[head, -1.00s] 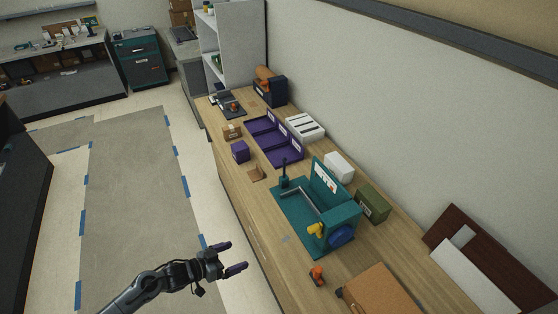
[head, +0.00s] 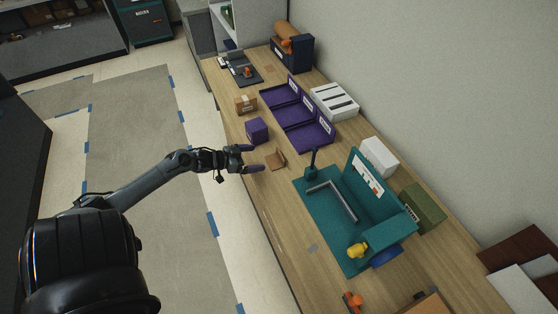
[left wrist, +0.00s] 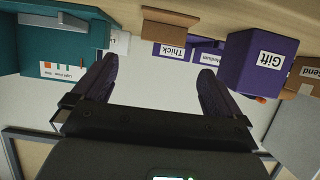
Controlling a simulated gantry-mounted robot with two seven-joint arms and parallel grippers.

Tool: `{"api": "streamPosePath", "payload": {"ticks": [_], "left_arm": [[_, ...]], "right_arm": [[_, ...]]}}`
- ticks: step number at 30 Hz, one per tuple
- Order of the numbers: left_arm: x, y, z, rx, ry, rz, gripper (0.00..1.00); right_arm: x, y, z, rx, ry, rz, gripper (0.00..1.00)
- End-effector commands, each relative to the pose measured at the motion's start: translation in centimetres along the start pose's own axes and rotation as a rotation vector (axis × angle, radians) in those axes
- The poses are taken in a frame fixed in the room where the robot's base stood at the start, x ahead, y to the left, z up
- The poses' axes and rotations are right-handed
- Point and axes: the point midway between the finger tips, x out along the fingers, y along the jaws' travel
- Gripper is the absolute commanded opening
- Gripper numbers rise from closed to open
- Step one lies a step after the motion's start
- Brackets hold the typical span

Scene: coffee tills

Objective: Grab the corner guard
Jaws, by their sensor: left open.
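The corner guard, a small brown folded cardboard piece (head: 276,160), rests on the wooden counter near its front edge. My left gripper (head: 254,159) is open and empty, just to the left of it, with its fingertips pointing at it. In the left wrist view the brown cardboard piece (left wrist: 170,27) lies beyond the gap between the two open fingers (left wrist: 158,70); I see no contact. My right gripper is not in view.
A purple "Gift" box (head: 257,131) stands just behind the corner guard, with a cardboard box (head: 245,104) farther back. Purple trays (head: 307,139) lie to the right. A teal station (head: 318,231) with a metal angle stands nearer. Bare counter (head: 268,205) lies in front.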

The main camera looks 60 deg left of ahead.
Motion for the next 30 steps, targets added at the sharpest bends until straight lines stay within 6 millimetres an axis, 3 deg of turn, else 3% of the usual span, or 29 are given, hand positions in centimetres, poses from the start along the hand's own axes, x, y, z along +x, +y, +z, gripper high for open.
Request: {"api": "streamPosePath", "payload": {"ticks": [9,20,30], "left_arm": [[4.0,-0.1,-0.1,0.0,0.004,-0.002,1.0],[5.8,-0.2,-0.2,0.001,0.003,-0.002,1.0],[9.4,-0.4,-0.3,0.0,0.004,-0.002,1.0]], "right_arm": [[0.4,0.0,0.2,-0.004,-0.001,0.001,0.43],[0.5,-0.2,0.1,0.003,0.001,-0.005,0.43],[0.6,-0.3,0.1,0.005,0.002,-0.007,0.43]]}}
